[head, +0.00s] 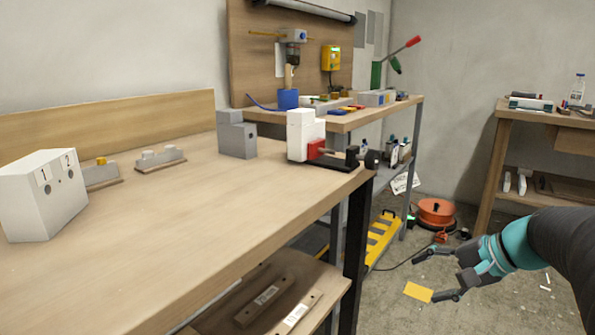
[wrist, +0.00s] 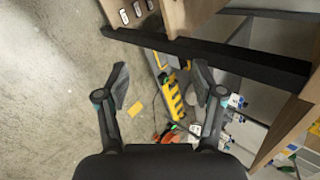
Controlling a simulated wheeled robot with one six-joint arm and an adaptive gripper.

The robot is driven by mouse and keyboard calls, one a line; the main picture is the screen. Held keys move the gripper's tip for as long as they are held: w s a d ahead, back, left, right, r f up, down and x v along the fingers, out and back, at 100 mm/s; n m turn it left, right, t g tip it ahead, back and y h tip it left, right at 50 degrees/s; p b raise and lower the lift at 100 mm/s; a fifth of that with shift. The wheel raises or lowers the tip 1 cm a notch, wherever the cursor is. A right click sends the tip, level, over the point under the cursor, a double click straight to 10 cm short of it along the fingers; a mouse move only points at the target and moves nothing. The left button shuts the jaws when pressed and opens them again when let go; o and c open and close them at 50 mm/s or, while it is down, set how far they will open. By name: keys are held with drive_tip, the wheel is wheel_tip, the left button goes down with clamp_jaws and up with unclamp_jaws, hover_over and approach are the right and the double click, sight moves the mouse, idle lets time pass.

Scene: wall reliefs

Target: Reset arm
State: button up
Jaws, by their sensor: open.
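My gripper (head: 447,274) is at the lower right of the head view, out over the concrete floor and to the right of the wooden workbench (head: 190,240). Its two dark fingers are spread apart with nothing between them. In the wrist view my gripper (wrist: 162,88) also shows open and empty, with floor and a yellow step piece seen beyond the fingers. My teal and black arm comes in from the right edge of the head view.
The bench holds a white box marked 1 and 2 (head: 40,195), a grey block (head: 237,138) and a white block with a red part (head: 304,135). An orange cable reel (head: 436,212) and yellow step (head: 382,238) are on the floor. Another table (head: 548,116) stands right.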

drive_tip(key=s+a+f+n+g+h+p, duration=0.1)
drive_tip(key=s+a+f+n+h, duration=0.15)
drive_tip(key=s, duration=0.35)
drive_tip(key=s+a+f+n+g+h+p, duration=0.1)
drive_tip(key=s+a+n+h, duration=0.1)
drive_tip(key=s+n+h, duration=0.3)
drive_tip(key=s+a+r+n+t+p, duration=0.1)
drive_tip(key=s+a+r+n, duration=0.1)
drive_tip(key=s+a, duration=0.3)
drive_tip(key=shift+s+a+r+n+t+y+p, duration=0.3)
drive_tip(key=shift+s+a+r+n+y, duration=0.05)
drive_tip(key=shift+a+r+y, duration=0.1)
